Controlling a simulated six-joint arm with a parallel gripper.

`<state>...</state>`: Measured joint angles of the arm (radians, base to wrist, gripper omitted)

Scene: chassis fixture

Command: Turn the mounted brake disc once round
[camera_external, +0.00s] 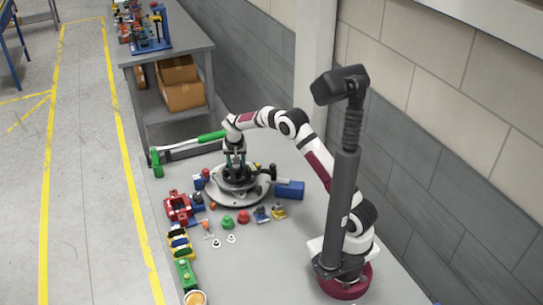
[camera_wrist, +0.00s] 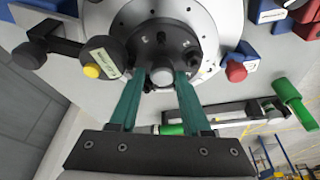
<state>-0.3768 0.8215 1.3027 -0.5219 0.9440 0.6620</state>
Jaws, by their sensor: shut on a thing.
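The brake disc (camera_external: 222,193) is a flat silver-grey ring mounted on the table, with a dark hub (camera_wrist: 180,42) at its centre. In the wrist view the disc (camera_wrist: 108,17) fills the top, partly cut off by the frame. My gripper (camera_external: 235,168) points down over the disc's centre. In the wrist view its two teal fingers (camera_wrist: 163,78) are shut on the dark hub, one on each side of a round silver stub. The exact contact at the fingertips is partly hidden.
A long green-handled tool (camera_external: 185,147) lies behind the disc. A black mallet-like piece (camera_external: 268,173) and a blue block (camera_external: 290,189) are right of it. The table's right front is clear.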

